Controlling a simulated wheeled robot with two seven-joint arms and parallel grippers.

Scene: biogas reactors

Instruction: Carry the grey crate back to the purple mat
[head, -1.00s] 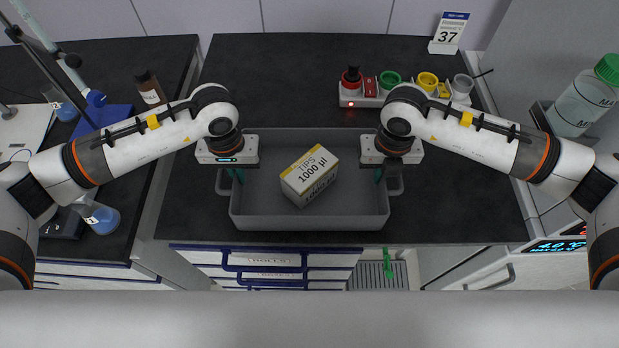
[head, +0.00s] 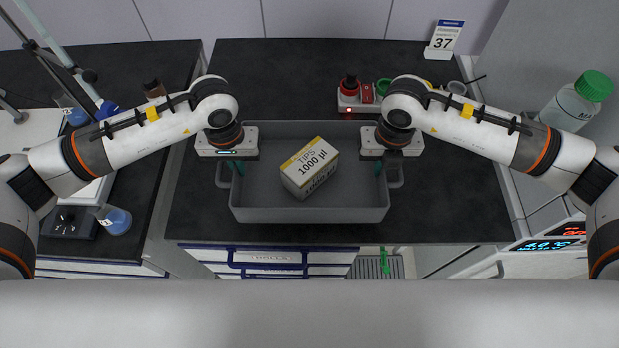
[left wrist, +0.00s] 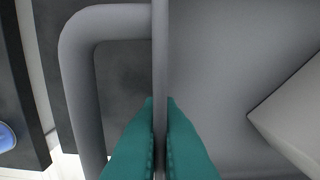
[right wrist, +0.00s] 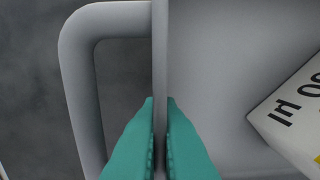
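The grey crate (head: 310,215) is level in front of me over the dark worktop and appears raised above it. A white and yellow TIPS box (head: 309,168) lies inside it, turned at an angle. My left gripper (head: 237,168) is shut on the crate's left wall; in the left wrist view its teal fingers (left wrist: 160,135) pinch the rim beside the handle. My right gripper (head: 380,168) is shut on the right wall, and its fingers (right wrist: 160,135) pinch the rim in the right wrist view. No purple mat is in view.
A green-capped bottle (head: 575,103) is at right. Flasks, including one with blue liquid (head: 115,220), stand on the left bench.

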